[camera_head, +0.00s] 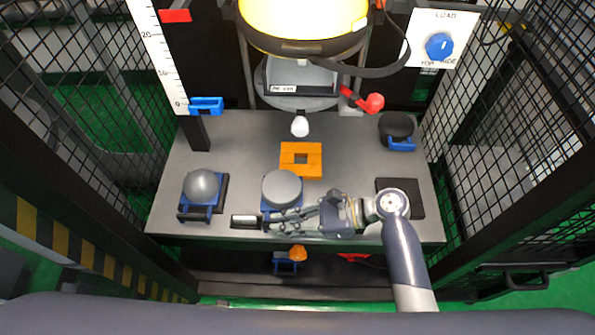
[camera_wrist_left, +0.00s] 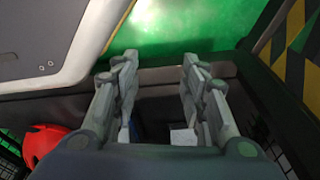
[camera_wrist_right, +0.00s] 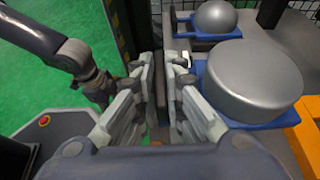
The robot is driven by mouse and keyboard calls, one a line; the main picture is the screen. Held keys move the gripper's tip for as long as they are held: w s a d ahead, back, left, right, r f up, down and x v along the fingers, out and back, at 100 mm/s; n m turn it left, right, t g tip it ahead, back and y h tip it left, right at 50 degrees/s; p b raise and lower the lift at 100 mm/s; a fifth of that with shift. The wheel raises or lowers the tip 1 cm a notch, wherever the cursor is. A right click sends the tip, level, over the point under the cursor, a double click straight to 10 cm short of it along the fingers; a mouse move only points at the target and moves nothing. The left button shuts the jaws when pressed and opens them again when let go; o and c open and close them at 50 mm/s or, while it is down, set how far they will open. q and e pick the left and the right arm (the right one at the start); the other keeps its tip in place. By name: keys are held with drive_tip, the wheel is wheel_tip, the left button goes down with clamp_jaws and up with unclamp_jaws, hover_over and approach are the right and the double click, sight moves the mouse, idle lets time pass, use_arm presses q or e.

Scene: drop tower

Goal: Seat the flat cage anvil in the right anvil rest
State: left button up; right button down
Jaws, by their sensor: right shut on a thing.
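The flat cage anvil (camera_head: 282,188), a grey flat-topped cylinder on a blue base, is at the front middle of the grey table; it fills the right of the right wrist view (camera_wrist_right: 254,82). My right gripper (camera_head: 275,219) is at its front side, shut on its handle, which the fingers mostly hide. I cannot tell whether the base touches the table. The right anvil rest looks to be the dark square pad (camera_head: 416,199) at the table's right, partly covered by my right arm. My left gripper (camera_wrist_left: 160,85) is open and empty, outside the head view.
A domed anvil (camera_head: 202,185) sits on a dark pad at the left. A dark round piece with a blue handle (camera_head: 397,127) stands back right. A white striker (camera_head: 300,126) hangs above. Mesh walls flank the table.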

sight(290, 203)
drive_tip(key=w, duration=0.2)
drive_tip(key=w+d+b, duration=0.1)
drive_tip(key=w, duration=0.2)
drive_tip(key=shift+w+d+f, duration=0.15)
drive_tip(key=shift+w, duration=0.1)
drive_tip(key=w+d+f+b, duration=0.1)
drive_tip(key=w, duration=0.2)
drive_tip(key=w+d+f+b, duration=0.1)
drive_tip(key=w+b, duration=0.1)
drive_tip(key=w, duration=0.1)
drive_tip(key=w+f+b, duration=0.1)
drive_tip(key=w+b, duration=0.1)
drive_tip(key=w, duration=0.2)
drive_tip(key=shift+d+f, duration=0.2)
drive_tip(key=shift+d, duration=0.2)
use_arm(q)
drive_tip(key=w+r, duration=0.3)
drive_tip(key=r, duration=0.5)
drive_tip(key=w+r+t, duration=0.1)
drive_tip(key=w+r, duration=0.2)
drive_tip(key=r, duration=0.6)
drive_tip(key=shift+w+d+r+p, duration=0.2)
drive_tip(key=shift+w+d+p, duration=0.15)
drive_tip(key=shift+p, duration=0.05)
use_arm(e)
drive_tip(key=shift+f, duration=0.25)
drive_tip(key=c, duration=1.7)
unclamp_jaws()
drive_tip(key=shift+s+f, duration=0.1)
drive_tip(key=shift+f, duration=0.05)
